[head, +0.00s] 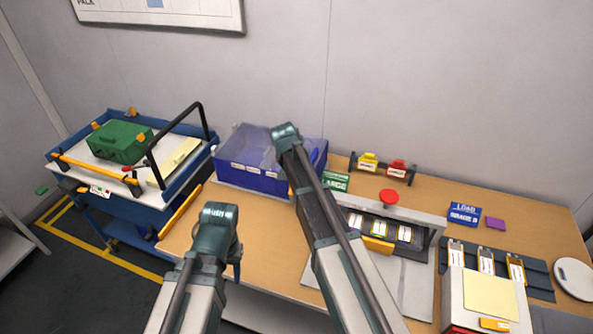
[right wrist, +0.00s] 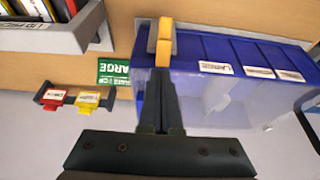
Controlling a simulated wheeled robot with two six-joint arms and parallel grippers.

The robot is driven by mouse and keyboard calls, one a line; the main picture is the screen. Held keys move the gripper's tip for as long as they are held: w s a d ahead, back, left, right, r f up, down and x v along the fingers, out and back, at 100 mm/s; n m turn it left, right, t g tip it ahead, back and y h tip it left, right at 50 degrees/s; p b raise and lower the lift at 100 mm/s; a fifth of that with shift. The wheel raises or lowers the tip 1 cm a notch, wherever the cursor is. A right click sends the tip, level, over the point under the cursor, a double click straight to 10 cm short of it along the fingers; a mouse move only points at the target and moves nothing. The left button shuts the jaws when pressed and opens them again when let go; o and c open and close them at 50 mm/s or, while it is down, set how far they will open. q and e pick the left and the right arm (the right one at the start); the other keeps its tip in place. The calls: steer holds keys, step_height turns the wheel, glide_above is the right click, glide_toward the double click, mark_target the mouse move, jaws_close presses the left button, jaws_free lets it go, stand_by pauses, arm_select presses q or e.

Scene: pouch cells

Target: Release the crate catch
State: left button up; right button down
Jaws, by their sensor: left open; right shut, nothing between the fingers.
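The blue crate (head: 250,180) stands at the table's back left and has white labels along its front. In the head view my right arm hides that gripper and part of the crate's right end. My left gripper (head: 237,268) is mostly hidden by its own arm, low at the table's left, apart from the crate.
A blue trolley (head: 180,190) with a green case (head: 118,142) and a black bar stands left. A green LARGE card (head: 335,181) and a rack with yellow and red tags (head: 382,167) are right of the crate. A grey fixture (head: 437,235) is farther right.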

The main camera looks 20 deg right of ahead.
steer(key=shift+s+a+f+t+h+b, duration=0.2)
steer(key=shift+s+t+b, duration=0.1)
steer(key=shift+s, duration=0.05)
steer(key=shift+s+a+f+t+h+b, duration=0.15)
steer(key=shift+s+a+t+h+b, duration=0.05)
steer(key=shift+s+t+b, duration=0.15)
steer(key=shift+r, duration=0.15)
steer(key=shift+w, duration=0.2)
steer(key=shift+w+d+f, duration=0.4)
steer(key=shift+w, duration=0.1)
steer(key=shift+r, duration=0.1)
